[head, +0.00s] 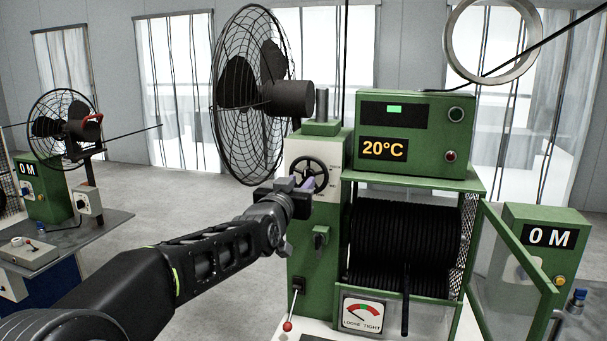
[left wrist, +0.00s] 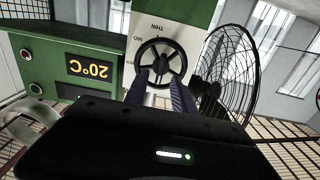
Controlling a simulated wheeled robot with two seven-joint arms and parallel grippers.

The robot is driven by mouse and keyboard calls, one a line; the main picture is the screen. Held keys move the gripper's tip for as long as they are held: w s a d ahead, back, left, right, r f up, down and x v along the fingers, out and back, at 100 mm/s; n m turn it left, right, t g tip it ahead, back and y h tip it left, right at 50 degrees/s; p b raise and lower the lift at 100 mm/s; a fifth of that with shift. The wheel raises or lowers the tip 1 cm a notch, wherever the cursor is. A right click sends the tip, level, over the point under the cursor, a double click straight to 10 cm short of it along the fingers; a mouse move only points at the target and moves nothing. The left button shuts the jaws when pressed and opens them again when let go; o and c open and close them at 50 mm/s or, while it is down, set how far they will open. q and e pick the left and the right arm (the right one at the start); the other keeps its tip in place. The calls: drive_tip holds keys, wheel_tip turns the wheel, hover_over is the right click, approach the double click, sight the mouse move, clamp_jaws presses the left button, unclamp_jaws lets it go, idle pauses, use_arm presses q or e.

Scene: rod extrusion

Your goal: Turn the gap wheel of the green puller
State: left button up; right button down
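The green puller (head: 328,220) stands right of centre in the head view. Its black gap wheel (head: 310,164) is on a pale panel at the upper left of its front. In the left wrist view the wheel (left wrist: 163,62) shows whole, with a rim, spokes and hub. My left gripper (head: 302,184) is at the wheel's lower part. Its two purplish fingers (left wrist: 159,82) are spread apart and their tips overlap the wheel's lower rim in that view. I cannot tell whether they touch it. My right gripper is not in view.
A black caged fan (head: 250,95) stands left of the wheel. A green box reading 20°C (head: 415,135) sits above a black coil (head: 405,245). A red-tipped lever (head: 288,326) and a LOOSE/TIGHT gauge (head: 362,314) are below. An open green-framed door (head: 515,265) stands at right.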

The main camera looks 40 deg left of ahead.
sight(305, 178)
use_arm(q)
drive_tip(key=shift+p+x, duration=0.45)
drive_tip(key=shift+x, duration=1.05)
drive_tip(key=shift+c, duration=0.3)
clamp_jaws()
